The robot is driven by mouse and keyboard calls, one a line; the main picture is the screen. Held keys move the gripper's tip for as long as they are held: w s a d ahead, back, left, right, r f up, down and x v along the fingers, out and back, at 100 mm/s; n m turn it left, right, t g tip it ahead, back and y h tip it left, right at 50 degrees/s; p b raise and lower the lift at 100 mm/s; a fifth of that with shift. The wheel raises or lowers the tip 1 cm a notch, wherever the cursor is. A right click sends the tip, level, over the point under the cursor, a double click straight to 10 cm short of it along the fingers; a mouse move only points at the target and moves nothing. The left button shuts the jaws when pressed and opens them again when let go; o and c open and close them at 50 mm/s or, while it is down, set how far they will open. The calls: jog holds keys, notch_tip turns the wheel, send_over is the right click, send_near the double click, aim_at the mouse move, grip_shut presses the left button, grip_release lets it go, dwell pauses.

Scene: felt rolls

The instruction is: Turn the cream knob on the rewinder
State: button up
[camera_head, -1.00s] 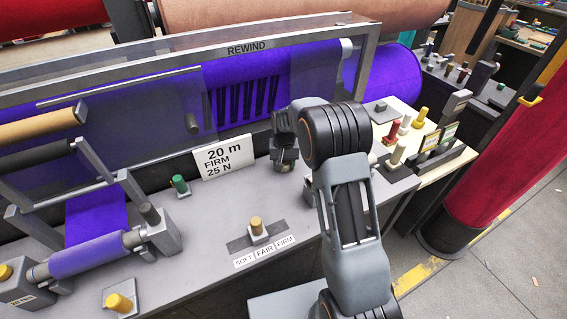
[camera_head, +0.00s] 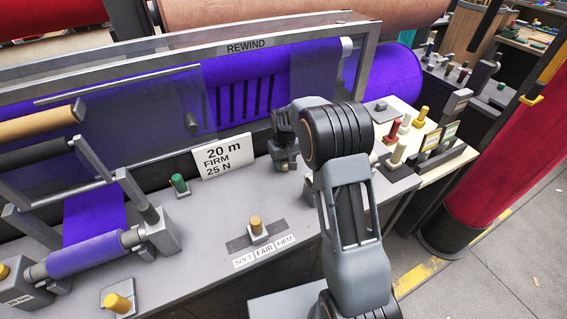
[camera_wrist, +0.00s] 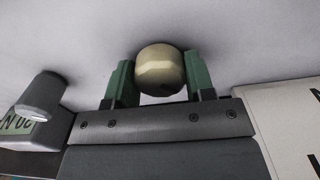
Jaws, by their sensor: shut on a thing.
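The cream knob (camera_wrist: 160,72) shows in the wrist view between the two green fingers of my gripper (camera_wrist: 160,84). My gripper is shut on it, one finger on each side. In the head view my gripper (camera_head: 284,162) is low over the rewinder's grey top (camera_head: 205,230), just right of the white sign (camera_head: 223,156) reading "20 m FIRM 25 N". My arm and wrist hide the held knob there. The rewinder (camera_head: 250,47) carries the word REWIND on its frame and a purple felt roll (camera_head: 385,85).
A green knob (camera_head: 179,182) stands left of the sign. A tan lever (camera_head: 256,225) stands in a slot above SOFT, FAIR and FIRM labels. A yellow knob (camera_head: 118,302) is at lower left. Several coloured pegs, one red (camera_head: 394,130), stand to the right.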

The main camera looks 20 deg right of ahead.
aim_at(284, 161)
jog(key=shift+n, duration=1.5)
jog(key=o, duration=0.9)
notch_tip(284, 161, up, 14)
jog(key=shift+f+b, duration=0.1)
jog(key=shift+b, duration=0.2)
